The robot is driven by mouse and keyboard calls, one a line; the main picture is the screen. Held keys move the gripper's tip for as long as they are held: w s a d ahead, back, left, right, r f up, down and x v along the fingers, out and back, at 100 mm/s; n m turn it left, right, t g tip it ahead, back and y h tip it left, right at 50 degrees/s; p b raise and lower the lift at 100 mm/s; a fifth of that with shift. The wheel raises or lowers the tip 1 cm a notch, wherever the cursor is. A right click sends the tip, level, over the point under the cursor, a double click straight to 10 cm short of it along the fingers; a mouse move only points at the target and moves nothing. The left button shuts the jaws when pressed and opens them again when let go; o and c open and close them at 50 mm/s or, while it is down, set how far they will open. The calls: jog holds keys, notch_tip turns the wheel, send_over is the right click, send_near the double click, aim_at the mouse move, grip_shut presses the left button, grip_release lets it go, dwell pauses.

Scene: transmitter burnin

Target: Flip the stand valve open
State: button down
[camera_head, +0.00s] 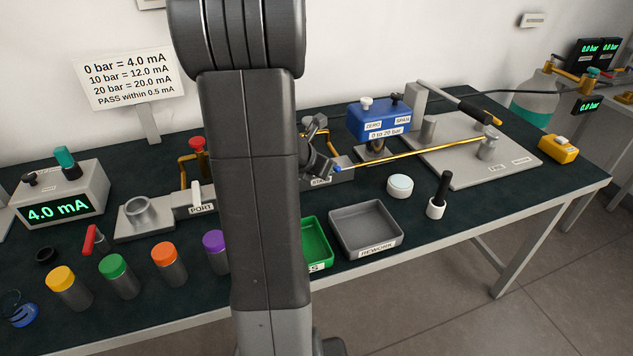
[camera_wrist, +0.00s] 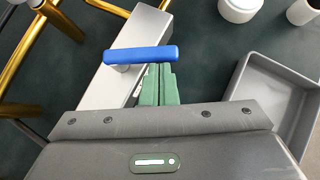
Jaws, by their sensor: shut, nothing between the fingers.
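The stand valve shows a blue lever (camera_wrist: 135,55) in the wrist view, lying crosswise over a silver block (camera_wrist: 118,75). In the head view a small blue end of the lever (camera_head: 337,169) shows beside my gripper (camera_head: 325,166), at the stand block (camera_head: 345,175), whose label is partly hidden. My gripper (camera_wrist: 158,72) has green fingers closed together with nothing between them. The fingertips are right beside the lever's near side, around its middle to right part. I cannot tell whether they touch it.
Brass pipes (camera_wrist: 62,18) run left of the block. A grey rework tray (camera_head: 366,229) and a green tray (camera_head: 316,242) lie in front. A blue transmitter (camera_head: 378,122) stands behind, and a long brass rod (camera_head: 425,151) extends right. My arm hides the bench's middle.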

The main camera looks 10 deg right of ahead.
jog(key=d+n+b, duration=0.1)
jog(key=d+n+t+y+b, duration=0.1)
jog(key=shift+w+f+n+t+y+b, duration=0.1)
jog(key=shift+f+n+t+y+b, duration=0.1)
jog(key=shift+n+t+y+b, duration=0.15)
jog(key=n+y, duration=0.1)
jog(key=d+n+t+b, duration=0.1)
jog(key=n, duration=0.1)
jog(key=shift+w+d+r+y, duration=0.15)
jog(key=shift+w+y, duration=0.15)
jog(key=shift+y, duration=0.05)
jog(key=n+y, duration=0.1)
jog(key=w+d+n+y+p, duration=0.1)
jog(key=n, duration=0.1)
jog(key=w+d+n+y+p, duration=0.1)
jog(key=n+y, duration=0.1)
jog(key=shift+w+r+t, duration=0.1)
jog(key=shift+t, duration=0.25)
jog(key=shift+w+d, duration=0.1)
jog(key=shift+w, duration=0.2)
